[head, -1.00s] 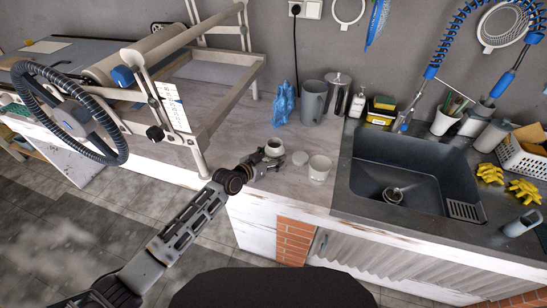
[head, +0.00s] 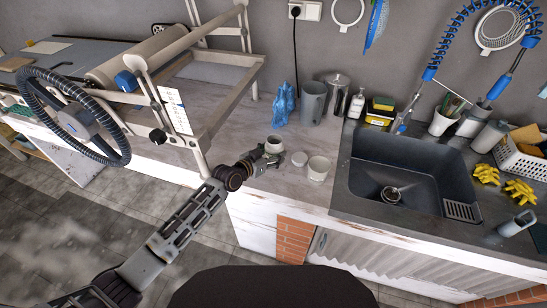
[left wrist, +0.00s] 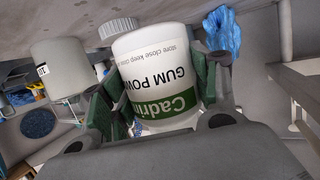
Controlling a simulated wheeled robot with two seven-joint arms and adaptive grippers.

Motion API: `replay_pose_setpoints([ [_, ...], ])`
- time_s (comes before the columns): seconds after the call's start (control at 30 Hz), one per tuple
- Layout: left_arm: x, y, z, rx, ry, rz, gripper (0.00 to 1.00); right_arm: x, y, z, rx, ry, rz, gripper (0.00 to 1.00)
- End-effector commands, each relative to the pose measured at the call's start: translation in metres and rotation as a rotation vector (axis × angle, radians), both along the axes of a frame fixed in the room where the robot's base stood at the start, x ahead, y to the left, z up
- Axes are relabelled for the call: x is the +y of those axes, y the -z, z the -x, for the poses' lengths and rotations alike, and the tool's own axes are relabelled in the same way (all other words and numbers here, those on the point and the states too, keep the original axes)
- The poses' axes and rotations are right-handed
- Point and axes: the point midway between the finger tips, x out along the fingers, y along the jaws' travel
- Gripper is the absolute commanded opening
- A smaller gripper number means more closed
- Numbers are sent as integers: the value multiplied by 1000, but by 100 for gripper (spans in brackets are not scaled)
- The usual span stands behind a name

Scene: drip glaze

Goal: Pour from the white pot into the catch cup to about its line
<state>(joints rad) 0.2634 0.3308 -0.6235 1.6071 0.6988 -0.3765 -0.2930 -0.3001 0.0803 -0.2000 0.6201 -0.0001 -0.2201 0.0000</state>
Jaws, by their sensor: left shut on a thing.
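The white pot (head: 275,147) is over the counter's front part, near its edge, with its open mouth up. In the left wrist view its green-and-white "GUM POWDER" label (left wrist: 157,75) shows upside down. My left gripper (head: 270,153) is shut around the pot's sides; its green-lined fingers flank it in the left wrist view. I cannot tell whether the pot's base touches the counter. The pale catch cup (head: 318,169) stands open to the right of the pot, apart from it; it also shows in the left wrist view (left wrist: 60,68). Its contents and line are unclear. My right gripper is out of view.
A round white lid (head: 299,158) lies between pot and cup. Behind stand a grey pitcher (head: 312,103), a metal canister (head: 337,95) and a crumpled blue item (head: 284,104). The dark sink (head: 410,180) is to the right, a slab roller's frame (head: 190,140) to the left.

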Motion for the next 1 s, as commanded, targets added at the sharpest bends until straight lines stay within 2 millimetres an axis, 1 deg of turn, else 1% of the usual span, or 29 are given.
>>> replay_pose_setpoints([
  [0.03, 0, -7, 0, -2, 0, 1, 0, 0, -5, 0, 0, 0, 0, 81],
  [0.4, 0, -25, 0, -1, 0, 2, 0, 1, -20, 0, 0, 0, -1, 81],
  [1.0, 0, -27, -3, -9, 0, 2, 0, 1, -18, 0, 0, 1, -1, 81],
])
